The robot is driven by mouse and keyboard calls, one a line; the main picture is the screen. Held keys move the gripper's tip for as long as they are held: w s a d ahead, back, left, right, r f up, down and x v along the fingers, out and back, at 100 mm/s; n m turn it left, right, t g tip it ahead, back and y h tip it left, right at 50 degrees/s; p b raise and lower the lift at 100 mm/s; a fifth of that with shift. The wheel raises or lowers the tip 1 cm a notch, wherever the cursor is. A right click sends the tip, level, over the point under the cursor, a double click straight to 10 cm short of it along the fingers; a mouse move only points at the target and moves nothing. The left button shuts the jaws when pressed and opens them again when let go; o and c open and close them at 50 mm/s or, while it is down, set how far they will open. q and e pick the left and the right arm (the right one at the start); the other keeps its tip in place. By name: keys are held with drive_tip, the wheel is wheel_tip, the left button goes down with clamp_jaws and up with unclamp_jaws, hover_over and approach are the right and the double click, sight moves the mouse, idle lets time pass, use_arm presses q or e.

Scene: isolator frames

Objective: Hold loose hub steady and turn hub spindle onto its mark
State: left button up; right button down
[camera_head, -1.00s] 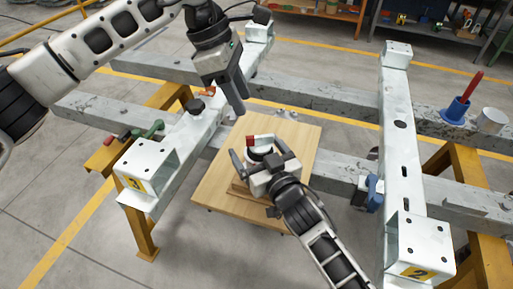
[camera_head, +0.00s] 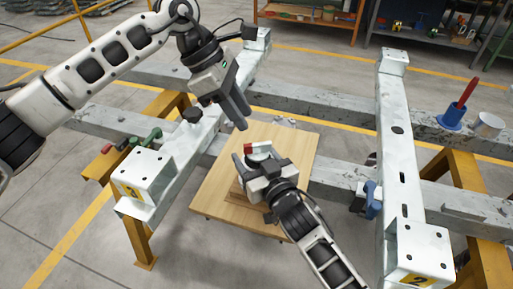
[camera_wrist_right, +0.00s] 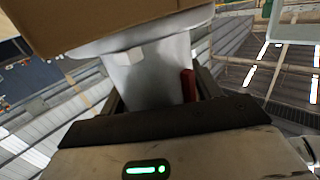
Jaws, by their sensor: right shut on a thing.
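The hub (camera_head: 260,151) is a small pale body with a red mark piece (camera_head: 250,148) at its top. It sits on a wooden block on a light wooden board (camera_head: 220,200). My right gripper (camera_head: 259,161) is shut on the hub from the near side and hides much of it. In the right wrist view the pale hub (camera_wrist_right: 150,78) stands between the fingers, with a red strip (camera_wrist_right: 188,85) beside it. My left gripper (camera_head: 242,118) is above and left of the hub, apart from it, fingers pointing down. I cannot tell whether it is open.
White beams marked 3 (camera_head: 150,168) and 2 (camera_head: 417,240) stand left and right of the board. A blue holder with a red handle (camera_head: 453,115) and a pale cup (camera_head: 488,124) stand at the right. A blue clamp (camera_head: 372,200) is on the frame.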

sight(255, 144)
use_arm(q)
drive_tip(key=s+a+f+n+t+h, duration=0.2)
drive_tip(key=a+f+n+t+h, duration=0.2)
drive_tip(key=a+h, duration=0.35)
drive_tip(key=x, duration=1.2)
drive_tip(key=shift+s+d+f, duration=0.1)
drive_tip(key=shift+s+f, duration=0.05)
drive_tip(key=shift+s, duration=0.1)
clamp_jaws()
